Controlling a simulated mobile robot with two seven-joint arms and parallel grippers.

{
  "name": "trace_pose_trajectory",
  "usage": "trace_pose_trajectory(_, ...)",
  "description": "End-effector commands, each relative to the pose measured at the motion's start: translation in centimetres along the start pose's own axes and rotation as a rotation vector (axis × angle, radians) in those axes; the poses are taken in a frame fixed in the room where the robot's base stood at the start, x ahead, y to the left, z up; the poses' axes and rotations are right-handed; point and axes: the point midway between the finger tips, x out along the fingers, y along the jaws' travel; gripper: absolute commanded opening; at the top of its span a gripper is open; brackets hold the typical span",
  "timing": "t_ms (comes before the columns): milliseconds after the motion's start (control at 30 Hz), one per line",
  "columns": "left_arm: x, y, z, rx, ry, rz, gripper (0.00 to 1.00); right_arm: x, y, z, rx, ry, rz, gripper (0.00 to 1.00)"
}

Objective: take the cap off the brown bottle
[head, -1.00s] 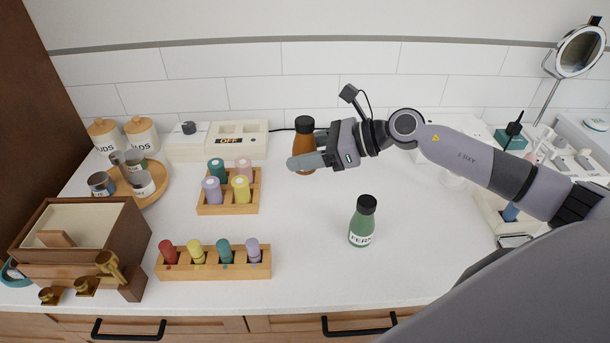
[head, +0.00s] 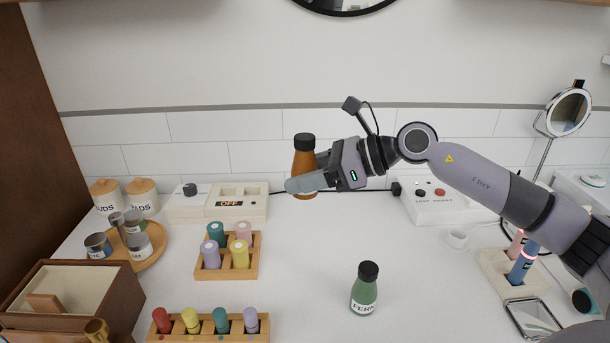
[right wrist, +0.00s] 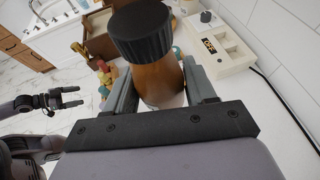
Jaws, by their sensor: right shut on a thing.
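The brown bottle (head: 304,158) is upright with its black ribbed cap (head: 304,142) on. My right gripper (head: 304,184) is shut around the bottle's body and holds it above the counter. In the right wrist view the bottle (right wrist: 158,82) stands between the two fingers, with the cap (right wrist: 140,32) above them and clear of them. My left gripper (right wrist: 72,97) does not show in the head view; in the right wrist view it is at the far left, away from the bottle, with its fingers apart and empty.
A green bottle (head: 365,290) with a black cap stands on the counter in front. Wooden racks of coloured pegs (head: 230,272), a wooden box (head: 70,295) and a tray of tins (head: 150,258) are at left. A white button box (head: 437,207) is behind at right. The middle counter is clear.

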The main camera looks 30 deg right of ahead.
Motion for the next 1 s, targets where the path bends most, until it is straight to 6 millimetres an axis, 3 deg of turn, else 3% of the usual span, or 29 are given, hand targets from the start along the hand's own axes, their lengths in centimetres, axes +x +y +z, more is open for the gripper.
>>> trace_pose_trajectory(33,0.0,0.0,0.0,0.0,0.0,0.0,0.84,0.0,0.0,0.1,-0.001,-0.003,-0.001,0.22)
trace_pose_trajectory(100,0.0,0.0,0.0,0.0,0.0,0.0,0.84,0.0,0.0,0.1,-0.001,-0.003,-0.001,0.0)
trace_pose_trajectory(467,0.0,0.0,0.0,0.0,0.0,0.0,0.84,0.3,0.4,0.0,-0.004,-0.003,0.011,0.0)
trace_pose_trajectory(800,0.0,0.0,0.0,0.0,0.0,0.0,0.84,2.9,5.9,-1.9,-0.046,-0.007,0.129,0.0)
trace_pose_trajectory(1000,0.0,0.0,0.0,0.0,-0.001,0.0,0.84,3.3,8.6,-3.7,-0.057,-0.007,0.155,0.0)
